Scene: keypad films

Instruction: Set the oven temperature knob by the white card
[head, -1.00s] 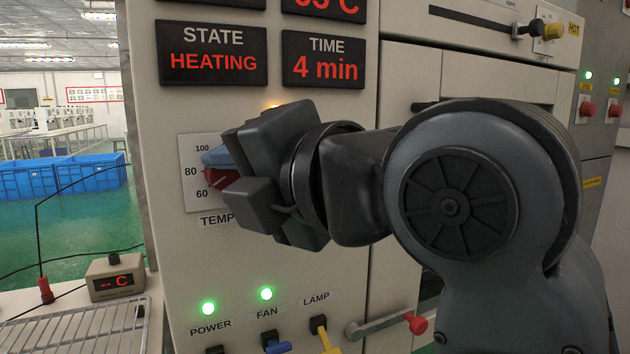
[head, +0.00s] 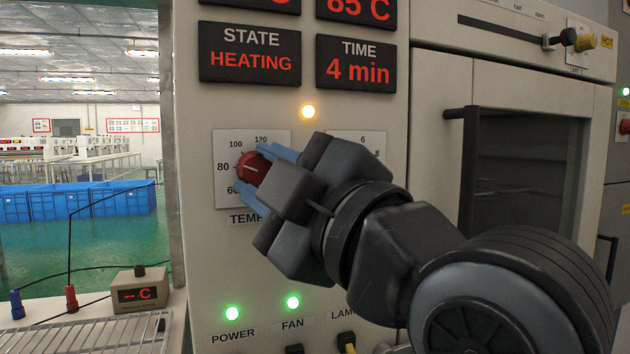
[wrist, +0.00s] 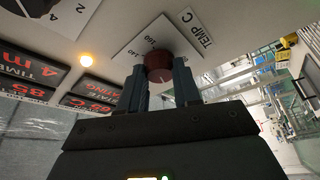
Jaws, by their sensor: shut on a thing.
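The red temperature knob (head: 251,168) sits on a white dial plate (head: 225,148) marked 60, 80, 100 and 120, above a label beginning "TEMP". A pale line on its face runs roughly toward the 80 side; the exact setting is hard to read. My gripper (head: 266,178) is shut on the knob, one blue-grey finger above it and one below. In the wrist view, the knob (wrist: 158,68) sits between the two fingertips (wrist: 158,82). I cannot make out a white card with a set temperature in these frames.
A second dial (head: 368,140) is partly hidden behind my gripper. Displays above read HEATING (head: 250,62) and 4 min (head: 355,72). An amber lamp (head: 308,111) is lit. The oven door handle (head: 468,170) stands out at right. A wire rack (head: 95,330) lies at lower left.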

